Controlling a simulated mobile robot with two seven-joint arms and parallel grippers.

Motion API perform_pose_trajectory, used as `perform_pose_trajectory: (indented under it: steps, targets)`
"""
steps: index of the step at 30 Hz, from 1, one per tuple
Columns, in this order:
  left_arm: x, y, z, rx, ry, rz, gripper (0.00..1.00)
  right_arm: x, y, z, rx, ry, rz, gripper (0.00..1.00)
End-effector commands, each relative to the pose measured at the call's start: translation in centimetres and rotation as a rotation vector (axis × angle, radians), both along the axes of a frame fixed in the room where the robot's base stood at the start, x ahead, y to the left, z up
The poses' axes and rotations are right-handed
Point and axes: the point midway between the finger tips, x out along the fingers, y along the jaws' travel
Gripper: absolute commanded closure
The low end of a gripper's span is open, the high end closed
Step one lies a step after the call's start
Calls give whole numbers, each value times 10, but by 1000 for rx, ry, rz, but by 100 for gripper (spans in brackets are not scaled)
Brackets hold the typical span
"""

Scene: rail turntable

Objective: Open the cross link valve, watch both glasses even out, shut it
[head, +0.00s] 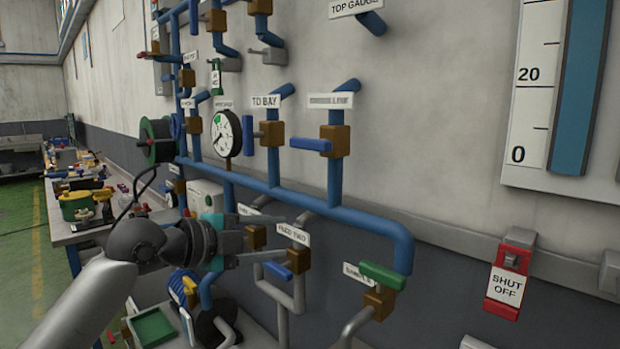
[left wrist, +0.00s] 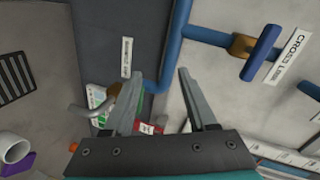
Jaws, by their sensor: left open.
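The cross link valve shows in the left wrist view by its label, with a brass body (left wrist: 242,45) and a blue handle (left wrist: 262,54) lying across its pipe. In the head view the valve with a hard-to-read label and a blue handle (head: 311,145) appears to be the same one; its handle is also across the upright pipe. One glass (head: 575,90) shows at the upper right with a blue column; its top is cut off. I cannot make out a second glass. My left gripper (head: 289,237) is open and empty, below and left of that valve; it also shows in the left wrist view (left wrist: 161,79). My right gripper is out of view.
Blue pipes (head: 370,222) run along the wall. Close to the gripper are a blue-handled valve (head: 277,270) and a green-handled valve (head: 383,275). The TO BAY valve (head: 272,133) stands left of the cross link. A red SHUT OFF box (head: 502,308) hangs lower right. A cluttered bench stands left.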

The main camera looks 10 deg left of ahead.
Motion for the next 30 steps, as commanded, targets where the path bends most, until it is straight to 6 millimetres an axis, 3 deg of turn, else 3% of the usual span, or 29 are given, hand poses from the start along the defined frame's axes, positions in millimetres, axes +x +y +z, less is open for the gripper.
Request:
perform_pose_trajectory:
  steps: [1, 3, 6, 10, 17, 30]
  targets:
    - [5, 10, 29, 20, -73, -7, 43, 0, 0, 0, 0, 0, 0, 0]
    - [8, 19, 62, 41, -158, -19, 43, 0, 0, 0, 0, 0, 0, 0]
    - [8, 32, 101, 65, -259, -26, 43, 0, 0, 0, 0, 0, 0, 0]
    - [7, 41, 132, 83, -340, -29, 43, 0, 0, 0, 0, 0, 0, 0]
    - [14, 39, 144, 86, -369, -31, 43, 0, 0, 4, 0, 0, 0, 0]
    - [77, -4, 144, 83, -366, -31, 43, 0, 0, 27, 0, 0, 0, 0]
